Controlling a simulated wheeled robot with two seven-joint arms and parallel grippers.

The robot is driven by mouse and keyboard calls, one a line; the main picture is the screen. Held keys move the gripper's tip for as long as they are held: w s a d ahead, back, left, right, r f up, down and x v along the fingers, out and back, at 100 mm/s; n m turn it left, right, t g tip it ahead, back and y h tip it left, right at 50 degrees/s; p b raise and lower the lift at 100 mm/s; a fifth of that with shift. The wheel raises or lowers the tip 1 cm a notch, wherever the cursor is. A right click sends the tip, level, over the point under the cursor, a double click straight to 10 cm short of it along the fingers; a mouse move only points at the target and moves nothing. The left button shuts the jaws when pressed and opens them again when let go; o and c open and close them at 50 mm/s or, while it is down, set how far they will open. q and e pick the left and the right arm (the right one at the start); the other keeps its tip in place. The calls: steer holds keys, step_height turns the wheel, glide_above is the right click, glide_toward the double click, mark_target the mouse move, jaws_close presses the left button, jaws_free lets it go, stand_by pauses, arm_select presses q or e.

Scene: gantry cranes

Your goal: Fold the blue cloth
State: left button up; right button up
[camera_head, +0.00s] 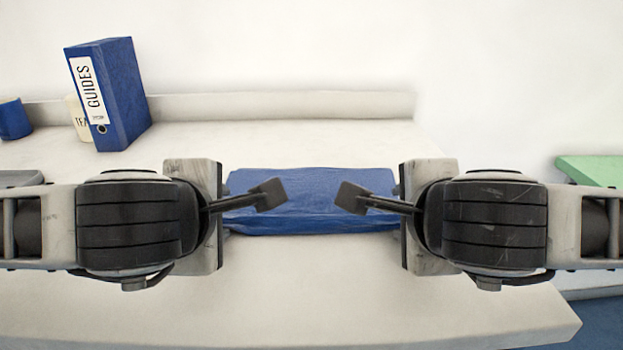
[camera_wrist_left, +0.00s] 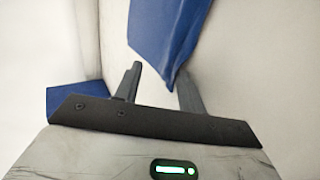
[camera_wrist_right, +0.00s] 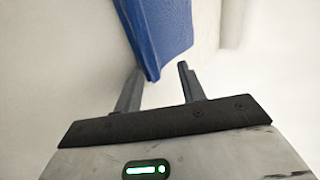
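The blue cloth (camera_head: 312,220) lies on the white table as a flat rectangle, with its left and right ends partly hidden behind my grippers. My left gripper (camera_head: 268,193) is over its left part and my right gripper (camera_head: 352,197) over its right part, tips facing inward. In the left wrist view, the two fingers (camera_wrist_left: 158,86) are apart, and a cloth corner (camera_wrist_left: 168,35) reaches toward the gap, near the right finger. In the right wrist view, the fingers (camera_wrist_right: 158,82) are also apart, with a cloth corner (camera_wrist_right: 160,35) near the left finger. I cannot tell whether the fingers touch the cloth.
A blue binder (camera_head: 122,85) labelled GUIDES stands at the back left, with a cream mug (camera_head: 76,118) partly behind it and a blue cup (camera_head: 14,119) further left. A low ledge (camera_head: 280,105) runs along the back. A green surface (camera_head: 592,170) is at far right. The front table is clear.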

arm_select(q)
steer(key=shift+s+r, duration=0.1)
steer(key=shift+r, duration=0.3)
arm_select(e)
steer(key=shift+s+r, duration=0.1)
steer(key=shift+r, duration=0.3)
arm_select(q)
steer(key=s+r, duration=0.5)
steer(key=r, duration=0.3)
steer(key=shift+s, duration=0.4)
arm_select(e)
steer(key=s+r, duration=0.5)
steer(key=r, duration=0.3)
steer(key=shift+s, duration=0.4)
